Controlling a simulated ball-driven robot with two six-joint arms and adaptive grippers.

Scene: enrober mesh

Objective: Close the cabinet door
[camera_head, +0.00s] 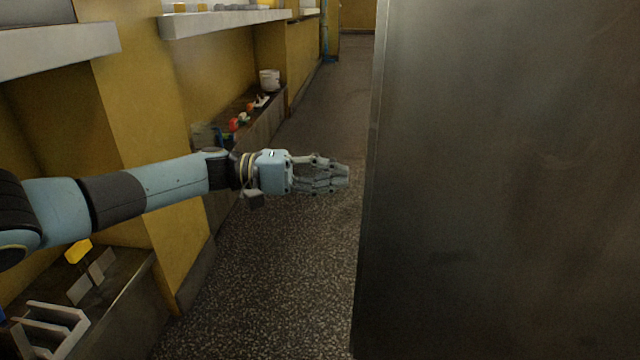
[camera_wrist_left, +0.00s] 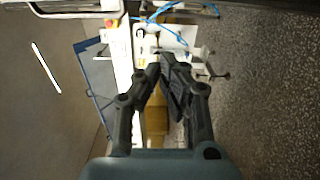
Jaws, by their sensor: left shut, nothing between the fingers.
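A large dark grey metal panel (camera_head: 500,180), which looks like the cabinet door, fills the right side of the head view. Its left edge runs upright from top to bottom. My left gripper (camera_head: 347,175) is shut and empty, pointing right, with its fingertips close to that edge in the picture. I cannot tell whether it touches the panel. In the left wrist view the shut fingers (camera_wrist_left: 172,75) show in the middle, with nothing between them. My right gripper is not in view. The door's hinge and handle cannot be made out.
Yellow walls with recessed benches and white shelves (camera_head: 225,22) line the left side. A white pot (camera_head: 269,79) and small coloured items stand on a bench. The speckled floor (camera_head: 270,270) is clear. The left wrist view shows white equipment with blue cables (camera_wrist_left: 165,38) beyond the fingers.

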